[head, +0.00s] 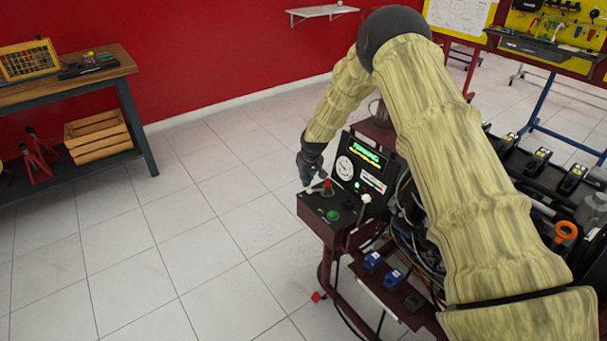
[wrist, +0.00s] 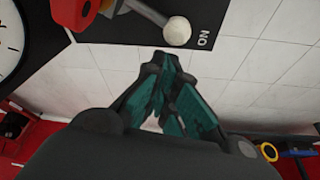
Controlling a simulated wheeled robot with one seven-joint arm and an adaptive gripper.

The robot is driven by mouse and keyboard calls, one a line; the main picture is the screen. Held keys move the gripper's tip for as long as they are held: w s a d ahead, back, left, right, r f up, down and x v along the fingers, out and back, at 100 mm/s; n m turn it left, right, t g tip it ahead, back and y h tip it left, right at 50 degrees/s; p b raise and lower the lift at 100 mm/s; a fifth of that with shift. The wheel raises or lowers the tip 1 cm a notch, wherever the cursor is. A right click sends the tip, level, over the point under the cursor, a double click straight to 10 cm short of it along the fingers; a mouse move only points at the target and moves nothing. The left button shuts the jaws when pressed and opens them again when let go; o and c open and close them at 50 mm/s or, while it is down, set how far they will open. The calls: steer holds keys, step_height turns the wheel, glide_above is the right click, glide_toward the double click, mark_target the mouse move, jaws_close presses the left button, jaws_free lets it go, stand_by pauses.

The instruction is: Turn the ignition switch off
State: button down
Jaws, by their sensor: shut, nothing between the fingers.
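The dark control panel (head: 318,207) carries switches on its flat top. The lever cannot be made out clearly there.
A red control (head: 327,187), a green button (head: 333,216) and another white knob (head: 366,198) stand on the panel. A gauge (head: 345,168) and lit display (head: 369,154) rise behind. Engine parts lie to the right. The tiled floor (head: 200,240) at left is clear.

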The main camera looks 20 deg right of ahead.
steer(key=shift+s, duration=0.4)
steer(key=shift+s, duration=0.1)
steer(key=shift+a, duration=0.1)
stand_by(0.3)
